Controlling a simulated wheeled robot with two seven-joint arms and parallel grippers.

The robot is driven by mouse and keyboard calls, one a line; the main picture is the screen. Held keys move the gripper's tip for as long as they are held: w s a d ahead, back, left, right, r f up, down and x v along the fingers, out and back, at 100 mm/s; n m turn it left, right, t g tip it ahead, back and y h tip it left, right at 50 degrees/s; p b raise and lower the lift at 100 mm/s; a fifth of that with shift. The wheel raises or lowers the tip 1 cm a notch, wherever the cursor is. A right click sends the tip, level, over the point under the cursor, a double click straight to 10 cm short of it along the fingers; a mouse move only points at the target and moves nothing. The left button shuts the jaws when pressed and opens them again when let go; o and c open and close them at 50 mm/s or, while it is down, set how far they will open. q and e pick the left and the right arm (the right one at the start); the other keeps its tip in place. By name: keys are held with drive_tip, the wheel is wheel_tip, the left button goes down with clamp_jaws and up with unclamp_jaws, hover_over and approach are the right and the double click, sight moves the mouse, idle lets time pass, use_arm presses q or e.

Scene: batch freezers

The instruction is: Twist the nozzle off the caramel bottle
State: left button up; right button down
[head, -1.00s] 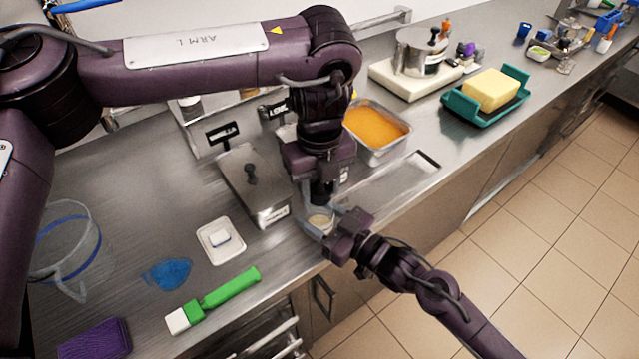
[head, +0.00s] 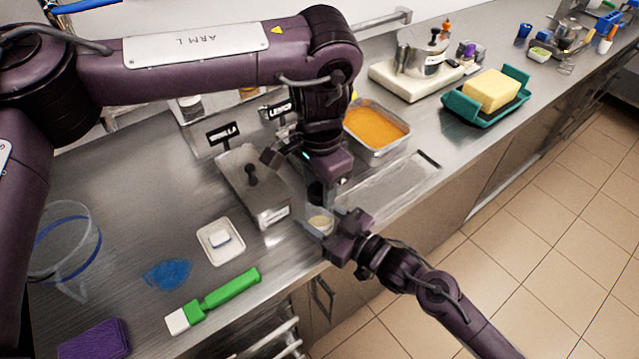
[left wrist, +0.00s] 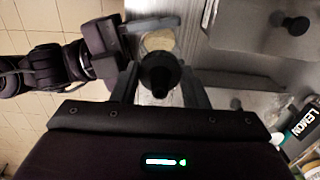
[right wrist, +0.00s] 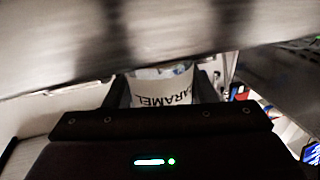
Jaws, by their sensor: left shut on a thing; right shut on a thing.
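My left gripper (head: 318,188) points down from above and is shut on the dark nozzle (left wrist: 160,74), which sits between its fingers in the left wrist view. My right gripper (head: 330,226) comes in from the right, shut on the caramel bottle (right wrist: 165,90), whose white body bears the word CARAMEL. The bottle's pale round top (head: 320,222) shows just below the nozzle in the head view and also in the left wrist view (left wrist: 158,41). Whether nozzle and bottle still touch is hard to tell.
An orange-filled pan (head: 375,127) stands behind. The counter's front edge is close by.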

use_arm(q)
drive_tip(key=shift+r, duration=0.2)
idle(0.5)
drive_tip(key=shift+r, duration=0.95)
drive_tip(key=shift+r, duration=2)
use_arm(e)
drive_tip(key=c, duration=0.6)
unclamp_jaws()
drive_tip(key=shift+o, duration=0.4)
drive_tip(key=shift+d, duration=0.1)
